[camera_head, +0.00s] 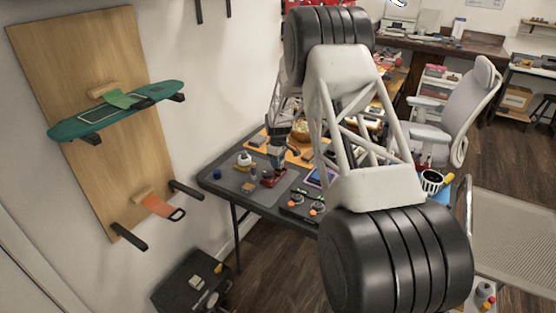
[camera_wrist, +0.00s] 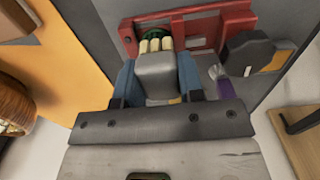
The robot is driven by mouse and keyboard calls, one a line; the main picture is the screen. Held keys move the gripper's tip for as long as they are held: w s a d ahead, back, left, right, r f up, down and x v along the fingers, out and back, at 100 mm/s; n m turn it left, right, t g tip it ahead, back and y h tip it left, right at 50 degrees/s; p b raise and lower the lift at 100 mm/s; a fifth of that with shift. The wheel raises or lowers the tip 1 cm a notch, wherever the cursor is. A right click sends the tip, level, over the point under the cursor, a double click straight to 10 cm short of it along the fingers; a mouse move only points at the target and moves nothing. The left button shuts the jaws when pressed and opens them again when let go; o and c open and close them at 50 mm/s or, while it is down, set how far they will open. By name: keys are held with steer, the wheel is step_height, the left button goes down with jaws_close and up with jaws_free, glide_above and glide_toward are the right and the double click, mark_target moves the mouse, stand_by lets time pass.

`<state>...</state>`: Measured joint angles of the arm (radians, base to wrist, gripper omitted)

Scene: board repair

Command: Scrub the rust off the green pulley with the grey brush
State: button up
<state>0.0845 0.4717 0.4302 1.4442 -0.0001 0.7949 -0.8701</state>
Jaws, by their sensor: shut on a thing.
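My gripper (camera_wrist: 156,78) is shut on the grey brush (camera_wrist: 157,70), with one blue finger on each side. The brush's cream bristles (camera_wrist: 155,44) point to the top of the wrist view and appear to meet the green pulley (camera_wrist: 156,32). Only a small part of the pulley shows; the bristles hide the rest, so I cannot tell how much rust is on it. The pulley sits in a red frame (camera_wrist: 218,25). In the head view my gripper (camera_head: 276,165) is low over the table at the red frame (camera_head: 270,181); brush and pulley are too small to make out.
A wooden piece (camera_wrist: 297,125) is at the right edge. In the head view, a white bottle (camera_head: 244,159) and small items stand on the dark table (camera_head: 225,181).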

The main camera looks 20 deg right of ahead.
steer(key=shift+s+a+f, duration=0.1)
steer(key=shift+s+a, duration=0.15)
steer(key=shift+s, duration=0.55)
steer(key=shift+r, duration=4.15)
steer(key=s+a+f, duration=0.3)
steer(key=s+a, duration=0.4)
steer(key=a, duration=0.1)
steer(key=s+a+f, duration=0.4)
steer(key=s+a, duration=0.4)
steer(key=a, duration=0.1)
steer(key=shift+s+a, duration=0.15)
steer(key=shift+s, duration=0.15)
steer(key=shift+f, duration=0.1)
steer(key=w, duration=0.5)
steer(key=w+a+f, duration=0.1)
steer(key=w, duration=0.4)
steer(key=w+a, duration=0.1)
steer(key=w, duration=0.5)
steer(key=shift+f, duration=0.25)
